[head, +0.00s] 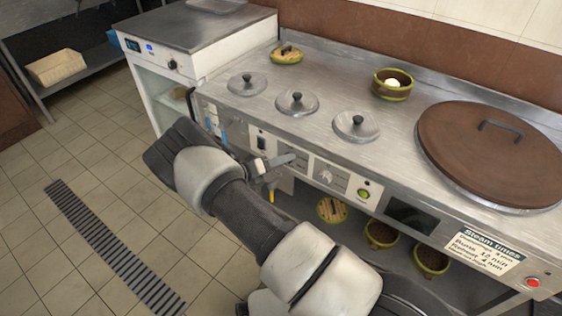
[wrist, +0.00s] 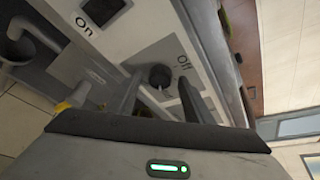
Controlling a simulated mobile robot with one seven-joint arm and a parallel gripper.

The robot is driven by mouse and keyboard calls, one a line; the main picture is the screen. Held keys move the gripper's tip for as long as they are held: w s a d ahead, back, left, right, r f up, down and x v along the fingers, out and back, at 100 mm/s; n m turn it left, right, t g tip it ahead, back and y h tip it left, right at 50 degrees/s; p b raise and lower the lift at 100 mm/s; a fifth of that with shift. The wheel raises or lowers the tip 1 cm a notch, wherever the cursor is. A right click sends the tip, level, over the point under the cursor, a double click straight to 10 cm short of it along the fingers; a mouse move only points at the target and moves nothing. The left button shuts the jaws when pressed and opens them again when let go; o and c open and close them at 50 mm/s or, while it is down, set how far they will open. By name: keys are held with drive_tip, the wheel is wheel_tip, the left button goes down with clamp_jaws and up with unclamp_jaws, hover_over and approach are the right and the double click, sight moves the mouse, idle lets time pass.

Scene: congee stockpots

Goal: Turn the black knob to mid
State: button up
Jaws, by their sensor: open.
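In the wrist view a black knob (wrist: 159,75) sits on the light control panel, beside the printed word "Off". The two fingers of my gripper (wrist: 160,84) stand apart, one on each side of the knob. I cannot tell whether either finger touches it. In the head view my gripper (head: 272,168) is at the front panel of the steel counter, between a dark switch and a pale knob. The black knob at the fingers is not clear there. The knob's pointer and its mid mark cannot be made out.
A dark switch (wrist: 102,10) marked "On" is close by in the wrist view. A pale knob (head: 325,176) and a green button (head: 363,193) lie to the right. Another black knob (head: 172,65) is on the left cabinet. Bowls (head: 381,234) stand below the counter.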

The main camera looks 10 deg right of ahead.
drive_tip(key=p+v, duration=0.2)
drive_tip(key=v, duration=1.5)
drive_tip(key=shift+s+r+p, duration=0.15)
drive_tip(key=shift+p, duration=0.2)
drive_tip(key=shift+a, duration=0.1)
